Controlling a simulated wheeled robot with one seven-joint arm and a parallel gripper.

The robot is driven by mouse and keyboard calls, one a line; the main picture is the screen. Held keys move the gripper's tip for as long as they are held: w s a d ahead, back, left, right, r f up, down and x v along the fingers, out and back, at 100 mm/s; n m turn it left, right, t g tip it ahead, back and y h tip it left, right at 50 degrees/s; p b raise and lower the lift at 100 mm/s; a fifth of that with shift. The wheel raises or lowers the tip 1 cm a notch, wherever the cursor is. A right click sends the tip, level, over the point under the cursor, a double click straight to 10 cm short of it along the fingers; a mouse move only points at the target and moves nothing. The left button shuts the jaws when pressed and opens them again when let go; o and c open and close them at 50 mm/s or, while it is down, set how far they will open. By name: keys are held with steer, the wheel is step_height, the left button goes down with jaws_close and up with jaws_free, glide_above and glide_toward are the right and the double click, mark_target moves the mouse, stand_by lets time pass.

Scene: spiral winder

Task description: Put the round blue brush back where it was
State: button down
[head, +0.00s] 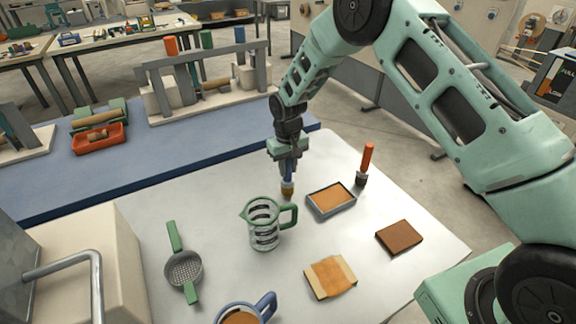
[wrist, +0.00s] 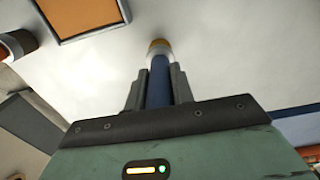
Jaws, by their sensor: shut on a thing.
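My gripper (head: 287,163) is shut on the round blue brush (head: 288,186). The brush points down, with its blue handle between the fingers and its tan bristle end lowest, at or just above the white table (head: 215,192); I cannot tell whether it touches. In the wrist view the brush (wrist: 159,72) stands between both fingers of the gripper (wrist: 158,88), its metal collar and bristles beyond the tips. A grey tray with orange-brown filling (head: 331,200) lies right of the brush, and a green-handled glass jug (head: 264,226) stands nearer the camera.
A red-handled brush (head: 367,160) stands upright behind the tray. A brown block (head: 399,237), a folded tan cloth (head: 330,277), a green-handled strainer (head: 183,267) and a blue-handled mug (head: 246,311) lie around. A blue bench (head: 160,172) with racks is at back left. The table left of the jug has free room.

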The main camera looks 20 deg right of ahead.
steer(key=shift+f, duration=0.2)
steer(key=c, duration=1.2)
jaws_free()
